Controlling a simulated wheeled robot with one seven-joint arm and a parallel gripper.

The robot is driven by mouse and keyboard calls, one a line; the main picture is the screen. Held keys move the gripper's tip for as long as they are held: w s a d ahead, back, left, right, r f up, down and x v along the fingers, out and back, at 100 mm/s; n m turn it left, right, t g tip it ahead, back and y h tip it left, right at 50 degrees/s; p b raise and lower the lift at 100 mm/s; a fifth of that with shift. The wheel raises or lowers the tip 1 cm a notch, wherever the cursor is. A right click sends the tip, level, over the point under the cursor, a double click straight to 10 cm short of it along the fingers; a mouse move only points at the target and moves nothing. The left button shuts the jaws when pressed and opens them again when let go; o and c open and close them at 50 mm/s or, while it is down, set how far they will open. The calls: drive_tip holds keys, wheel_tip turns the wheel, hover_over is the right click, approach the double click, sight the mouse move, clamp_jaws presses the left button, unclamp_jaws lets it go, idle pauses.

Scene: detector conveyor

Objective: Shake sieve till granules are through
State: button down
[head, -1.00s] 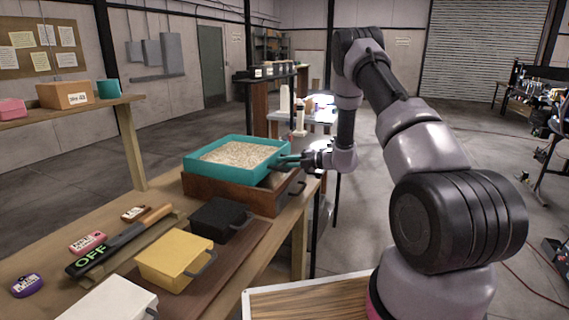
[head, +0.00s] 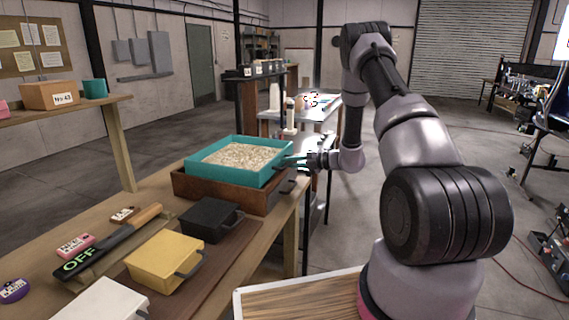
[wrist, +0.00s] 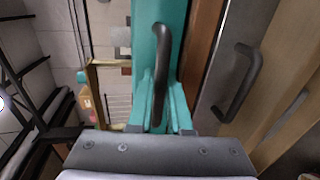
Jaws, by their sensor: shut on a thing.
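The teal square sieve (head: 280,174) sits over a brown wooden box (head: 189,188) on the workbench. Pale granules (head: 243,156) cover the floor of the sieve. My gripper (head: 303,160) is at the sieve's right side, shut on its handle. In the wrist view, the sieve's teal side wall (wrist: 172,30) runs up from between my fingers, with a dark curved handle (wrist: 150,75) in front of it. The inside of the box and any granules under the sieve are hidden.
A black box (head: 211,219), a yellow box (head: 165,262) and a white box (head: 104,300) stand along the bench front. A dark bar marked OFF (head: 108,242) lies behind them.

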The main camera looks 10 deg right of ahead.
drive_tip(key=c, duration=0.9)
unclamp_jaws()
drive_tip(key=shift+o, duration=0.2)
drive_tip(key=v, duration=1)
drive_tip(key=shift+s+d, duration=0.2)
drive_tip(key=shift+d, duration=0.15)
